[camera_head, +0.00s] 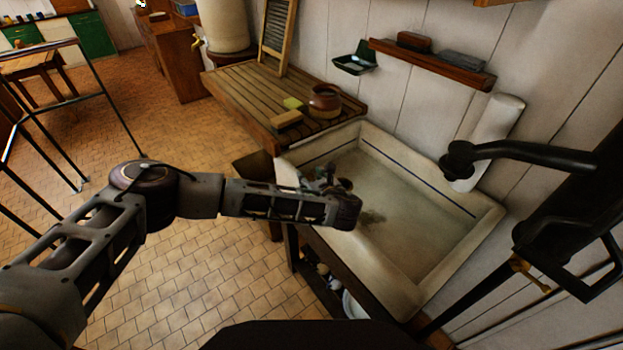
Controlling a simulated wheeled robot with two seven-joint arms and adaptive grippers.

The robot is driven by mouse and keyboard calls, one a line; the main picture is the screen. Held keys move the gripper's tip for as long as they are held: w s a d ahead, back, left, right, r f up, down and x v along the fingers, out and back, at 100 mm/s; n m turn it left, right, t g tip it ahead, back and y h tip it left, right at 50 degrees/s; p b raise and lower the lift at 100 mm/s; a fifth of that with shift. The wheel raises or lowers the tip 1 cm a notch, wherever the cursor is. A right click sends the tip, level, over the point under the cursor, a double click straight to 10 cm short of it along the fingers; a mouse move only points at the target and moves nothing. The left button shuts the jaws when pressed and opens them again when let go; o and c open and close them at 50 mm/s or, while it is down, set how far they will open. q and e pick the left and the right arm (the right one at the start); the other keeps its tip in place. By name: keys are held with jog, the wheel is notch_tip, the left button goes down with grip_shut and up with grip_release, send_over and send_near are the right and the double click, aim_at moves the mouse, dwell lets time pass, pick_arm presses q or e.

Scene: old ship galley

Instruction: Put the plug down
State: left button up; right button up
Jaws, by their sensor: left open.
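The pale stone sink (482,212) stands against the wall, with a blue line along its inner wall. My left arm reaches in from the left over the sink's near left corner. My left gripper (325,181) is at that corner, partly hidden behind my own wrist, and its jaws are open. I cannot make out a plug for certain. A dark patch shows on the sink floor just right of my wrist, but I cannot tell whether it is the plug, the drain or a shadow. My right gripper is out of view.
A slatted wooden drainboard (250,92) left of the sink holds a brown pot (324,102), a brush (286,119) and a washboard (278,35). A black spout (530,153) juts over the sink's right side. A wooden shelf (432,63) hangs above.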

pick_arm(q)
jog(key=shift+s+r, duration=0.1)
jog(key=b+v, duration=0.1)
jog(key=v, duration=1.1)
